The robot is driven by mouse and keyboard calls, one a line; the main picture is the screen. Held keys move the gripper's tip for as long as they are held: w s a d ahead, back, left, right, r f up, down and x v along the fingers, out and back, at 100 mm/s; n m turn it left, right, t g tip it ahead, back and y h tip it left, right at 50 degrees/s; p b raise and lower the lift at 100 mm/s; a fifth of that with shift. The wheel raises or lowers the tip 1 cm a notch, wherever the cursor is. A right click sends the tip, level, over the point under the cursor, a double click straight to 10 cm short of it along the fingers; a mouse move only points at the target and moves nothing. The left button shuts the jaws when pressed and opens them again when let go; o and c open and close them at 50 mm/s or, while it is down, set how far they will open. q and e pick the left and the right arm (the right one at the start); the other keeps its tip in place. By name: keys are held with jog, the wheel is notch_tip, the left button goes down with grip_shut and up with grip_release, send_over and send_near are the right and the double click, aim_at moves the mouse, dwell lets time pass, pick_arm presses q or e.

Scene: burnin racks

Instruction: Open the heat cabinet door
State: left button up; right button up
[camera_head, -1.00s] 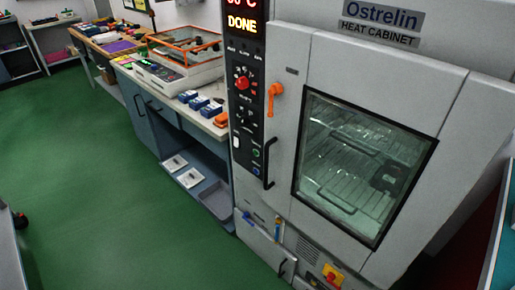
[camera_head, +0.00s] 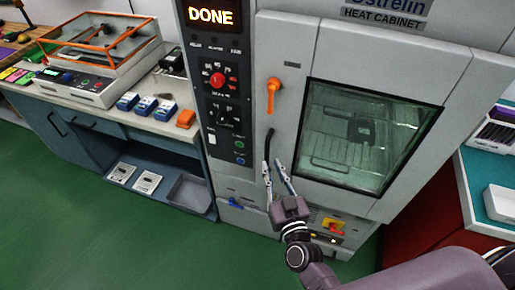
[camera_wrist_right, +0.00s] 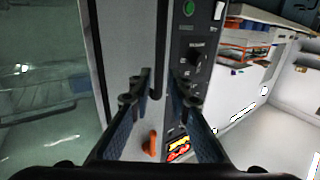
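The heat cabinet (camera_head: 385,60) stands in front of me with its door (camera_head: 290,130) shut. The door has a dark-framed window, an orange lever (camera_head: 273,92) at upper left and a black vertical handle (camera_head: 268,146) below it. My right gripper (camera_head: 272,166) is open at the lower part of the handle, its fingers apart. In the right wrist view the black handle (camera_wrist_right: 160,50) shows between the open fingers, with a gap on each side; I cannot tell whether it touches. The orange lever also shows there (camera_wrist_right: 150,145). My left gripper is not in view.
The control panel (camera_head: 217,100), reading DONE, is left of the door. A workbench (camera_head: 95,125) with an orange-framed device (camera_head: 100,45) and small blue boxes adjoins on the left. A red cabinet with a teal top (camera_head: 483,170) stands on the right. Green floor (camera_head: 110,240) is free in front.

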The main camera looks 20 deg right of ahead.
aim_at(268, 154)
jog(key=w, duration=0.5)
jog(key=shift+w+d+p, duration=0.1)
jog(key=shift+w+p, duration=0.1)
jog(key=shift+p, duration=0.15)
jog(key=shift+w, duration=0.55)
grip_shut()
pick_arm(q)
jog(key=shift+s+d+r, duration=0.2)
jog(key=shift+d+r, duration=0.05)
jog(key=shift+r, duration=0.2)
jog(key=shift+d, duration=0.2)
